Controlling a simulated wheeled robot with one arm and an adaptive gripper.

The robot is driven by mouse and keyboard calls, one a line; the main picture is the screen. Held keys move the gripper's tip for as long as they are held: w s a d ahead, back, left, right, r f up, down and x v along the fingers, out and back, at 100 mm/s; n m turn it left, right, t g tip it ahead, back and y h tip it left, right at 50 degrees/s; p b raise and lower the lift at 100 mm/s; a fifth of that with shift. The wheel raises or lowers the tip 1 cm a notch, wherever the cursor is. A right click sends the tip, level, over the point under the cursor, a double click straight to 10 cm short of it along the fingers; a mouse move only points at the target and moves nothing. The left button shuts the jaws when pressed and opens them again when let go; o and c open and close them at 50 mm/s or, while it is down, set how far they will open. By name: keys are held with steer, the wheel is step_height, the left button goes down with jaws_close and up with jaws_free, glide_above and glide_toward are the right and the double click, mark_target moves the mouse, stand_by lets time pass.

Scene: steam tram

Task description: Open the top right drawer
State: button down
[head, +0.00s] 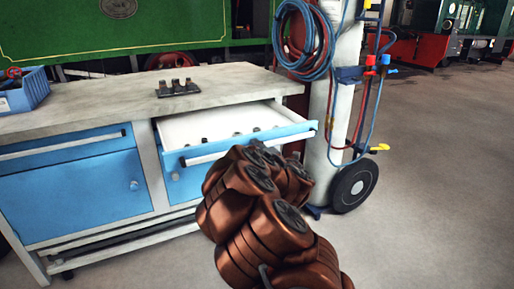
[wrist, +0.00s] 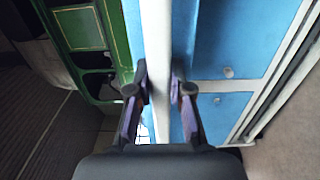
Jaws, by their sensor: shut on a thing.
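The top right drawer (head: 215,128) of the workbench is pulled partly out in the head view, its pale inside showing. Its white bar handle (head: 204,158) runs along the blue front. My gripper (head: 262,150) is at the right part of this handle, mostly hidden behind my copper-coloured arm. In the wrist view, the two dark fingers of my gripper (wrist: 158,92) stand on either side of the white handle (wrist: 156,40) and are shut on it.
The workbench top (head: 110,105) carries a blue bin (head: 25,92) and a small dark holder (head: 178,87). A gas-cylinder cart (head: 325,150) with hoses and a wheel (head: 354,187) stands close on the right. A blue cupboard door (head: 85,190) is at left. Open floor lies at right.

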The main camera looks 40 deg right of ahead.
steer(key=c, duration=1.3)
jaws_free()
steer(key=shift+v, duration=3.65)
steer(key=shift+s, duration=0.1)
steer(key=shift+d, duration=0.1)
